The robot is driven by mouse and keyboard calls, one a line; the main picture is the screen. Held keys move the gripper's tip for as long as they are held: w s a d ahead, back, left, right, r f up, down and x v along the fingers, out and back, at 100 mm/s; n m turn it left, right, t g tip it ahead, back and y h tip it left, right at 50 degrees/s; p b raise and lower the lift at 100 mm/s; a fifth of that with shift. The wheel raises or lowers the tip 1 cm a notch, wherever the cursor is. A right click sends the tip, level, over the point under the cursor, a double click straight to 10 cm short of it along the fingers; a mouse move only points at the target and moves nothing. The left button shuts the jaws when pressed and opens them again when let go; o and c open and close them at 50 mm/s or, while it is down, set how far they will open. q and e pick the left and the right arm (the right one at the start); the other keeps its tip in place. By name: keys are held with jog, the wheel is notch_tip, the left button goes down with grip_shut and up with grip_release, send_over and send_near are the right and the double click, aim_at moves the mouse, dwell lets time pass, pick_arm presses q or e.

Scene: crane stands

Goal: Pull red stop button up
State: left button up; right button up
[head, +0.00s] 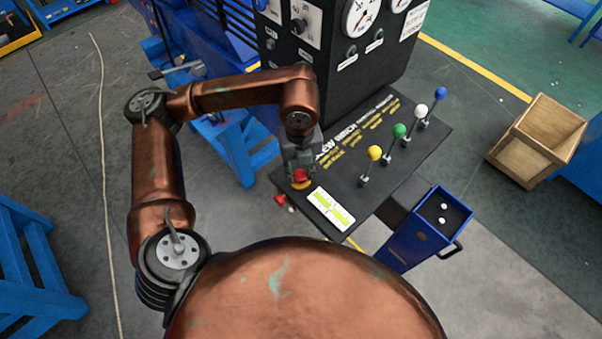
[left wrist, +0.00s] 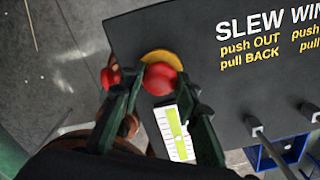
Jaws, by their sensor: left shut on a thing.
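The red stop button (head: 301,176) sits on a yellow base at the near left corner of the black control panel (head: 345,176). In the left wrist view the red button (left wrist: 160,79) shows between my two dark green fingers, with the yellow base (left wrist: 163,57) behind it. My left gripper (head: 299,168) comes down over the button from above and is shut on it. The fingers hide part of the button's sides, and its stem cannot be seen. My right gripper is in neither view.
Levers with yellow (head: 375,153), green (head: 399,131), white and blue knobs stand along the panel's right side. A white-and-green label (head: 331,208) lies close to the button. A blue bin (head: 425,232) stands at right, with a wooden crate (head: 537,140) beyond.

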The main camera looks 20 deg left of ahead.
aim_at(300, 174)
pick_arm(q)
jog(key=shift+r, duration=0.65)
jog(key=o, duration=1)
jog(key=shift+p, duration=0.3)
jog(key=shift+r, duration=0.3)
notch_tip(300, 174, up, 2)
jog(key=shift+r+p, duration=0.15)
jog(key=shift+p, duration=0.55)
jog(key=shift+r+p, duration=0.9)
jog(key=shift+r, duration=1.2)
